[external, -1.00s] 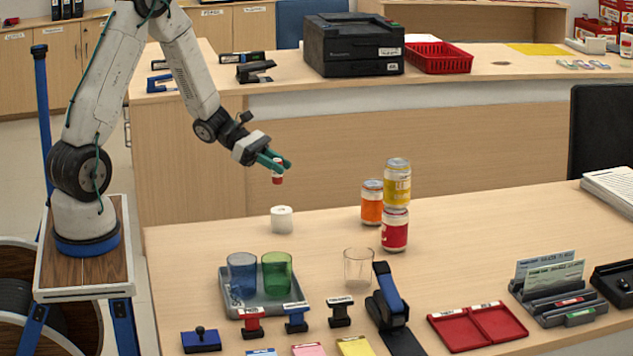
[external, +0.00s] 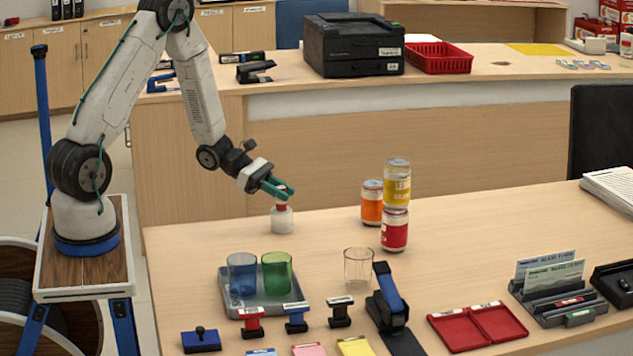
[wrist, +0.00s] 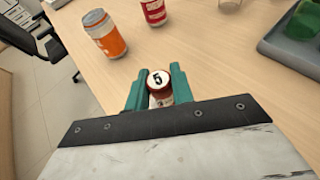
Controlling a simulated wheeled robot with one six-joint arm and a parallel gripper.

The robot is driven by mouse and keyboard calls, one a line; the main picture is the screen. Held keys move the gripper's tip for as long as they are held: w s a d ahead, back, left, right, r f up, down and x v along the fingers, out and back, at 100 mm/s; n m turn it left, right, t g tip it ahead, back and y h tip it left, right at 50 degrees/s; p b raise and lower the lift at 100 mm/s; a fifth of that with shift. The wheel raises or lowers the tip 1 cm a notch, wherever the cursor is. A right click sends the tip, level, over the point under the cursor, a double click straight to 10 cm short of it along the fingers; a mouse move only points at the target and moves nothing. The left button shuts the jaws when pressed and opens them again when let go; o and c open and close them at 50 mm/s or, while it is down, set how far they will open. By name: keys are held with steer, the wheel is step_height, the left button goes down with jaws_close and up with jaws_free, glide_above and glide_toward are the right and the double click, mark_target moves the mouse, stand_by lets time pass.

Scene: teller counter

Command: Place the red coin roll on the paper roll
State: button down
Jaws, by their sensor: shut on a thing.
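My gripper (external: 279,190) is shut on the red coin roll (external: 281,206), which stands upright between the green fingers. In the wrist view the coin roll (wrist: 159,84) shows a white top with a black "5", held between the fingertips (wrist: 157,88). The white paper roll (external: 282,221) stands on the counter directly below the coin roll. The coin roll's lower end is at the top of the paper roll; I cannot tell whether they touch.
An orange can (external: 372,203) and a yellow can (external: 397,184) stacked on a red can (external: 395,230) stand to the right. A clear glass (external: 358,267) and a grey tray (external: 262,306) with blue and green cups are in front. The counter around the paper roll is clear.

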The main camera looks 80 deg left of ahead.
steer(key=c, duration=1.2)
jaws_free()
steer(key=shift+s+a+r, duration=0.2)
steer(key=shift+a+r, duration=0.05)
steer(key=v, duration=1.1)
steer(key=s+d+r+m+g+h, duration=0.1)
steer(key=s+d+r+m+g, duration=0.3)
steer(key=d+r+m, duration=0.4)
steer(key=s+d+r+m+g, duration=0.45)
steer(key=d+m, duration=0.25)
steer(key=d, duration=0.3)
steer(key=s+d+r+m+y, duration=0.1)
steer(key=s+r+m+y, duration=0.2)
steer(key=s+m, duration=0.3)
steer(key=s+r+m+y, duration=0.3)
steer(key=s+m+y, duration=0.3)
steer(key=s, duration=0.3)
steer(key=shift+s+d+r+m+g, duration=0.25)
steer(key=shift+d+r+m+g, duration=0.15)
steer(key=shift+m, duration=0.3)
